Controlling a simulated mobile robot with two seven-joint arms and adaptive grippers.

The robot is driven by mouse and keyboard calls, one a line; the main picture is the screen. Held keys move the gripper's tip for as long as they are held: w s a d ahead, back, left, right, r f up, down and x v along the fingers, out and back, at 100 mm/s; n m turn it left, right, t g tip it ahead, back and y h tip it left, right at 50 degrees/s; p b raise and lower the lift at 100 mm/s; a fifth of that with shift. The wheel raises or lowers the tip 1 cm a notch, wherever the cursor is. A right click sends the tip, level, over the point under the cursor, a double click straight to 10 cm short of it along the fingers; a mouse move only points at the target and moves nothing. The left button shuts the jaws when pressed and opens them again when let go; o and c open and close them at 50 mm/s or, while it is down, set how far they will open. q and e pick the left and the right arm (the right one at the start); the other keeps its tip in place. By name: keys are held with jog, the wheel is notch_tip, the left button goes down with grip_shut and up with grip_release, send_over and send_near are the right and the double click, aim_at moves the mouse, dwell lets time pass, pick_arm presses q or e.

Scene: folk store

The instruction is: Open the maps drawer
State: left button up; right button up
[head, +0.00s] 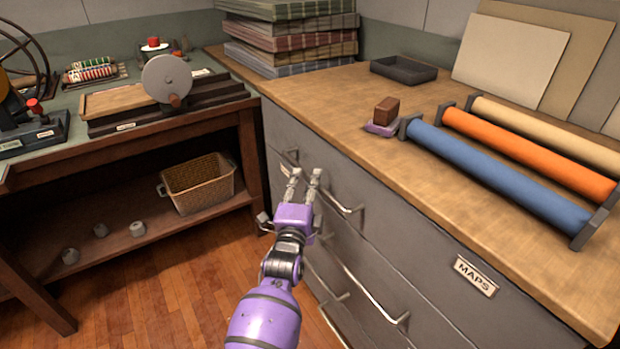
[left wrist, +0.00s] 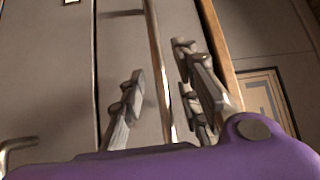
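A grey drawer cabinet (head: 395,235) stands at the right under a wooden top. A label reading MAPS (head: 475,277) is on its upper front, to the right of my gripper. A metal bar handle (head: 347,209) is on the upper drawer front, and the drawers look shut. My left gripper (head: 303,181) is at this handle's left part, with its fingers apart. In the left wrist view the handle bar (left wrist: 157,60) runs between the spread fingers (left wrist: 165,90). I cannot tell whether either finger touches it. My right gripper is not in view.
Lower drawer handles (head: 375,295) stick out below. Paper rolls on a rack (head: 515,180), a dark tray (head: 403,69) and a small brown block (head: 386,110) are on the top. A workbench with a basket (head: 200,184) stands left. The wooden floor between is clear.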

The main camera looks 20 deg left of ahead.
pick_arm(q)
jog(key=shift+w+a+r, duration=0.1)
jog(key=shift+w, duration=0.6)
jog(key=shift+w+a+r, duration=0.1)
jog(key=shift+w, duration=0.6)
grip_shut()
